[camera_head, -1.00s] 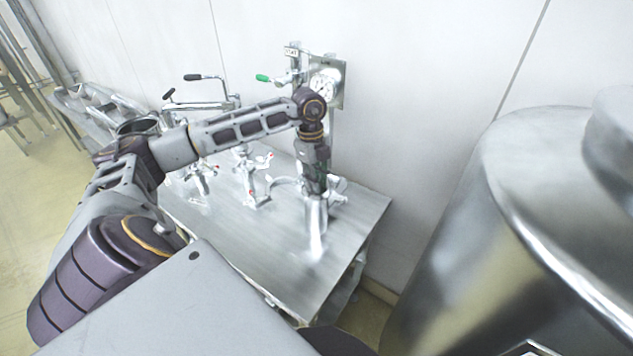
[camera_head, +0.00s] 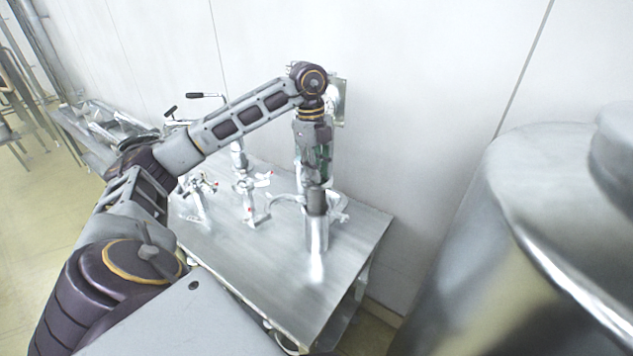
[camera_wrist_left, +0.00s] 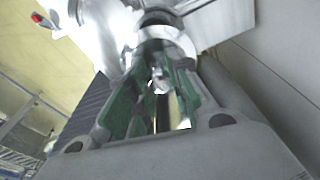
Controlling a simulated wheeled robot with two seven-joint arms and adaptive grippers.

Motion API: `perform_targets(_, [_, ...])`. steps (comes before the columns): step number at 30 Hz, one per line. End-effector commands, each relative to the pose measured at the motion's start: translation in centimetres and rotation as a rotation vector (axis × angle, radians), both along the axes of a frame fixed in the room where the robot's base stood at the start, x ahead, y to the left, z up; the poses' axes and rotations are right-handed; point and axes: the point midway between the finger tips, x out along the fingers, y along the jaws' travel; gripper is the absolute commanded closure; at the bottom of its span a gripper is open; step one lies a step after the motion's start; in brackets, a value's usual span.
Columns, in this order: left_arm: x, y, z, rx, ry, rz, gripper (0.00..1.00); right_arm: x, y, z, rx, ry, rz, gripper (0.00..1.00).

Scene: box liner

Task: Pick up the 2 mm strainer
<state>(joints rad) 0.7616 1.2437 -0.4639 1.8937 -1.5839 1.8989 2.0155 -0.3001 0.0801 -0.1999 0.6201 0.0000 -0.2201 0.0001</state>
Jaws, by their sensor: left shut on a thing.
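My left gripper (camera_head: 316,198) points down over the steel table (camera_head: 250,255) and is shut on a shiny metal cylinder, the strainer (camera_head: 316,232). The strainer hangs upright below the fingers, near the table's right end. A bright reflection lies under it, and I cannot tell whether its lower end clears the tabletop. In the left wrist view, the green-padded fingers (camera_wrist_left: 160,95) close around metal, with a blurred metal ring (camera_wrist_left: 165,42) just beyond them. The 2 mm marking cannot be read. My right gripper is not in view.
Metal valve fittings (camera_head: 247,195) with red-tipped parts stand on the table left of the gripper. A large steel tank (camera_head: 500,240) stands at the right. The table's front is bare.

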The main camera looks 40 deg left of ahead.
Motion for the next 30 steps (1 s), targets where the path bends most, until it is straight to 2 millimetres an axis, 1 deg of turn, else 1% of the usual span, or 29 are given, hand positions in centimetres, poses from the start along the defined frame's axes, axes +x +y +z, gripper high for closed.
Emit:
perform_targets(1, [0.1,0.0,0.8,-0.002,-0.006,0.001,1.0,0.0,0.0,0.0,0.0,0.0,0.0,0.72])
perform_targets(6, [0.1,0.0,3.0,0.0,-0.006,0.0,1.0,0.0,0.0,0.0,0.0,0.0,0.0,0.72])
perform_targets(12, [0.1,0.0,5.3,-0.002,-0.007,0.0,1.0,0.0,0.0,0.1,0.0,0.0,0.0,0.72])
perform_targets(15, [0.1,0.0,6.1,0.001,-0.005,0.001,1.0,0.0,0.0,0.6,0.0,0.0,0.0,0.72])
perform_targets(21, [0.0,0.0,7.2,0.001,-0.004,0.0,1.0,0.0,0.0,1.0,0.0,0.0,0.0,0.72])
perform_targets(30, [0.0,0.0,7.7,0.001,-0.003,0.0,1.0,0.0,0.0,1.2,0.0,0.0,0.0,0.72])
